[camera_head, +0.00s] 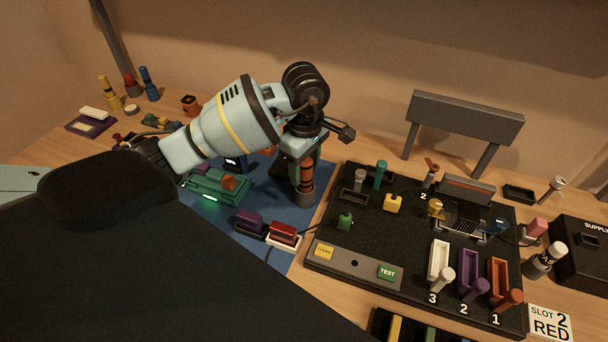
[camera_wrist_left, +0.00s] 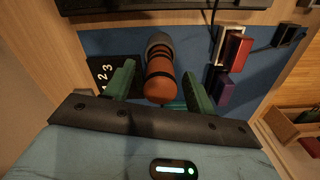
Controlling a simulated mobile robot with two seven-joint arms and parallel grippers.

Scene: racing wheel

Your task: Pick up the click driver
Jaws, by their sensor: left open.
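An upright orange and grey banded cylinder that looks like the click driver (camera_head: 306,183) stands at the right side of the blue mat (camera_head: 268,201). It also shows in the left wrist view (camera_wrist_left: 159,78), where its orange end faces the camera. My left gripper (camera_head: 303,165) points down over it from above. In the left wrist view its green fingers (camera_wrist_left: 160,90) are apart, one on each side of the cylinder. I cannot tell whether either finger touches it. My right gripper is not in view.
A black panel board (camera_head: 330,236) with slots and levers lies close to the right of the cylinder. A purple block (camera_head: 249,221) and a red block (camera_head: 283,234) sit in front on the mat. A green device (camera_head: 205,188) is to the left.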

